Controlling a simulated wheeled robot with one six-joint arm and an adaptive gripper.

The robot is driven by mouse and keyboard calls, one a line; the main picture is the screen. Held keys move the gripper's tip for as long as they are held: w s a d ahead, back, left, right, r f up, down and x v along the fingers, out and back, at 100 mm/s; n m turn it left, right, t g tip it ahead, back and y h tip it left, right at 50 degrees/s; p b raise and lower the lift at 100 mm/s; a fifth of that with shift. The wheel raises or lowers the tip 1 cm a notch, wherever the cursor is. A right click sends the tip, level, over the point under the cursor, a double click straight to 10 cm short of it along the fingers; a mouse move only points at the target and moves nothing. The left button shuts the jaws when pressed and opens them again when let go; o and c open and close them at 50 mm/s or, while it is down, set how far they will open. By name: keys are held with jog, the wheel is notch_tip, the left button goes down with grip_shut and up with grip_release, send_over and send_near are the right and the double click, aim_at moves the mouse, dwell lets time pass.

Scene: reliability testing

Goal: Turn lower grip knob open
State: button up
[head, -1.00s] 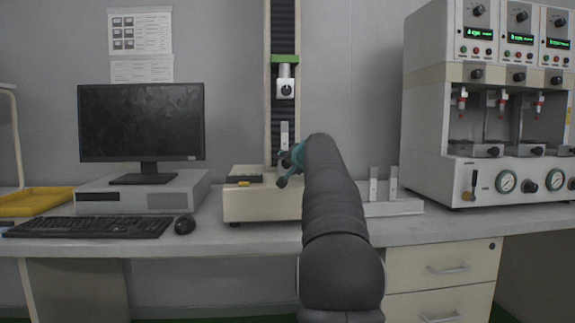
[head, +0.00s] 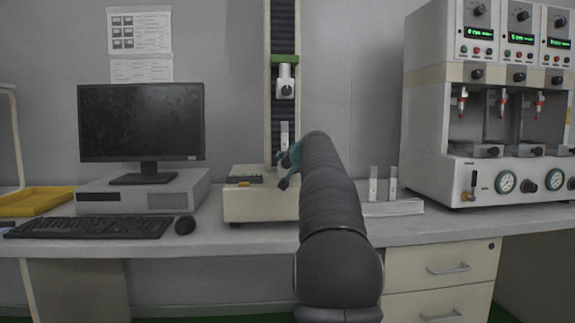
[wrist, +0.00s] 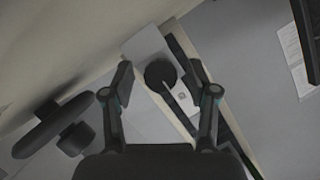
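In the wrist view a round black knob (wrist: 160,72) with a thin dark lever sits on a pale grip block. It appears to be the lower grip knob. My gripper (wrist: 164,90) is open, one finger on each side of the knob in this picture. I cannot tell how far it is from the knob, and I see no contact. In the head view my gripper (head: 288,164) is at the foot of the tester column, and my arm hides the lower grip. The upper grip (head: 286,85), with its own dark knob, hangs above on the column.
The tester's beige base (head: 258,206) stands on the bench. A monitor (head: 142,122), keyboard (head: 88,227) and mouse (head: 185,225) are to the left. A pale tray with upright pieces (head: 397,207) and a large instrument (head: 427,150) are to the right. Dark rounded shapes at left in the wrist view are unclear.

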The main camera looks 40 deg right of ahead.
jog(key=v, duration=1.2)
dwell(0.6)
jog(key=s+a+f+n+g+y+p, duration=0.1)
jog(key=s+a+f+n, duration=0.15)
jog(key=a, duration=0.55)
jog(key=s+a+f+n+g+y+p, duration=0.15)
jog(key=a+f, duration=0.25)
jog(key=a, duration=0.5)
jog(key=s+a+f+n+g+y, duration=0.1)
jog(key=s+a+f, duration=0.2)
jog(key=a, duration=0.5)
jog(key=s+a+f+n+g+p, duration=0.1)
jog(key=s+a+f+n+g, duration=0.1)
jog(key=s+a+f, duration=0.5)
jog(key=s+a+f+n+g+y+p, duration=0.1)
jog(key=s+a+f+n+g+p, duration=0.1)
jog(key=s+a+f, duration=0.5)
jog(key=s+f+n, duration=0.1)
jog(key=s+f, duration=0.3)
jog(key=s, duration=0.4)
jog(key=shift+s+a+f+n, duration=0.2)
jog(key=shift+s+f+n, duration=0.1)
jog(key=shift+f+n, duration=0.1)
